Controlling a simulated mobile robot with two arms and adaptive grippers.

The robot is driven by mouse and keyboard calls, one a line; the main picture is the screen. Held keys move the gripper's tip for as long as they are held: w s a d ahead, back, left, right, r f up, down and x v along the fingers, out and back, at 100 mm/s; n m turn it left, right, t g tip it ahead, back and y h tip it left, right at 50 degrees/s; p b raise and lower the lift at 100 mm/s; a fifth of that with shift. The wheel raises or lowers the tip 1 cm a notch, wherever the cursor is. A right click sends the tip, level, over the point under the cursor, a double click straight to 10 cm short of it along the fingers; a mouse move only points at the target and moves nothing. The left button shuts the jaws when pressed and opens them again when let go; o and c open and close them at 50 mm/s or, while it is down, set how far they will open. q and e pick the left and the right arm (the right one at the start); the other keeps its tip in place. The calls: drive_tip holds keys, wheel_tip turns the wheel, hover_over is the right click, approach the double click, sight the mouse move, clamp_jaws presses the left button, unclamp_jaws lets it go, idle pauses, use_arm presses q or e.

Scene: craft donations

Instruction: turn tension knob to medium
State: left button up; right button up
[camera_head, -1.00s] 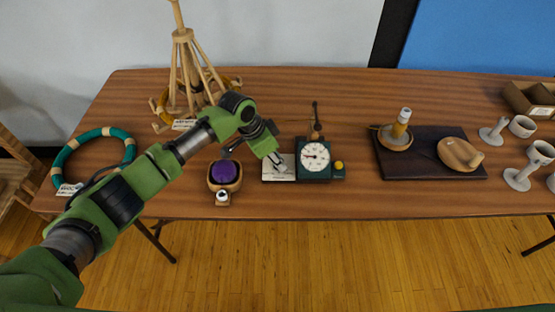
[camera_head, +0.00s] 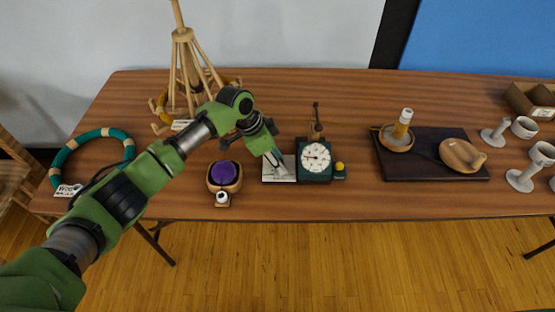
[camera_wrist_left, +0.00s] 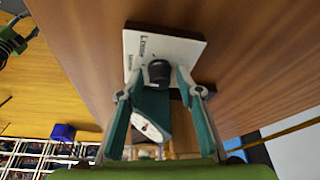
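A small device with a white label plate (camera_head: 269,178) and a dark green box with a round white dial (camera_head: 315,157) stands near the table's front edge. In the left wrist view a dark round knob (camera_wrist_left: 159,72) stands on the white plate (camera_wrist_left: 185,48). My left gripper (camera_head: 277,166) reaches down over the plate, left of the dial. In the left wrist view my left gripper (camera_wrist_left: 158,82) is open, with one finger on each side of the knob and gaps showing. The dial (camera_wrist_left: 150,130) shows partly behind the fingers. The knob's setting is not readable.
A purple pincushion-like piece (camera_head: 225,173) is left of the device, and a yellow knob (camera_head: 339,166) is at its right. A dark board (camera_head: 430,140) with wooden items lies further right. A wooden stand (camera_head: 184,75) and a teal ring (camera_head: 70,148) are left.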

idle(0.3)
use_arm(q)
drive_tip(key=v, duration=1.2)
drive_tip(key=shift+f, duration=0.1)
